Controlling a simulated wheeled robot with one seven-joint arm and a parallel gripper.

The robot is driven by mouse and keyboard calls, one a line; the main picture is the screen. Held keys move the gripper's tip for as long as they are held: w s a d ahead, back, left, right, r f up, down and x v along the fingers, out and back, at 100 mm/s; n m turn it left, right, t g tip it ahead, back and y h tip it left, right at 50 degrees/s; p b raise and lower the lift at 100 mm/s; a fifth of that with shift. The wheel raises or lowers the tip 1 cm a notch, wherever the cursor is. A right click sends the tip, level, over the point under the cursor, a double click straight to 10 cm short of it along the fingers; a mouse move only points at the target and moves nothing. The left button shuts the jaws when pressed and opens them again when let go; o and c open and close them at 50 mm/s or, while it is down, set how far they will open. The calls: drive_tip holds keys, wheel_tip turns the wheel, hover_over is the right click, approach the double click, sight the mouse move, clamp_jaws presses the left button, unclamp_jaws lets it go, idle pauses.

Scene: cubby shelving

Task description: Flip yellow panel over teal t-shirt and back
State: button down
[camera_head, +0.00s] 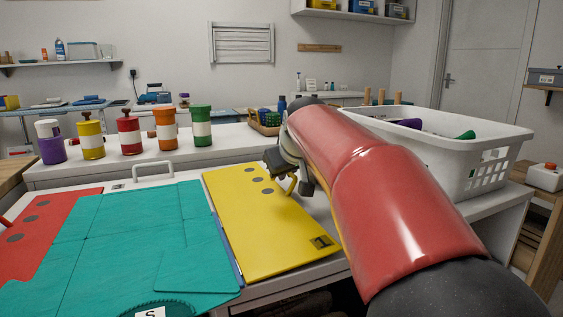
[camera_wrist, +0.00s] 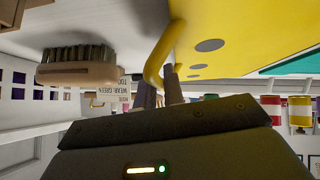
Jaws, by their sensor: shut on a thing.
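The yellow panel (camera_head: 250,225), with grey dots and a dark label, lies right of the teal t-shirt (camera_head: 135,235). It looks flat or nearly so; I cannot tell whether its outer edge is lifted. The t-shirt is spread out, with its collar at the front. My gripper (camera_head: 291,180) is at the panel's right edge, shut on its yellow handle. In the wrist view, my fingers (camera_wrist: 170,85) are at the curved handle (camera_wrist: 155,62), below the yellow panel (camera_wrist: 230,35). My red arm hides part of the table to the right.
A red panel (camera_head: 35,235) lies left of the t-shirt and a white handle (camera_head: 152,171) stands behind it. A white basket (camera_head: 460,150) stands right of my arm. Several coloured canisters (camera_head: 165,130) line the back. A brush (camera_wrist: 78,70) is near my gripper.

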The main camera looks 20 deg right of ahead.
drive_tip(key=shift+d+f, duration=0.2)
drive_tip(key=shift+f, duration=0.8)
drive_tip(key=c, duration=1.5)
unclamp_jaws()
drive_tip(key=shift+s+a+r, duration=0.1)
drive_tip(key=shift+s+r, duration=0.05)
drive_tip(key=shift+r, duration=0.1)
drive_tip(key=v, duration=0.6)
drive_tip(key=shift+s+r, duration=0.1)
drive_tip(key=shift+s, duration=0.1)
drive_tip(key=shift+s+r, duration=0.35)
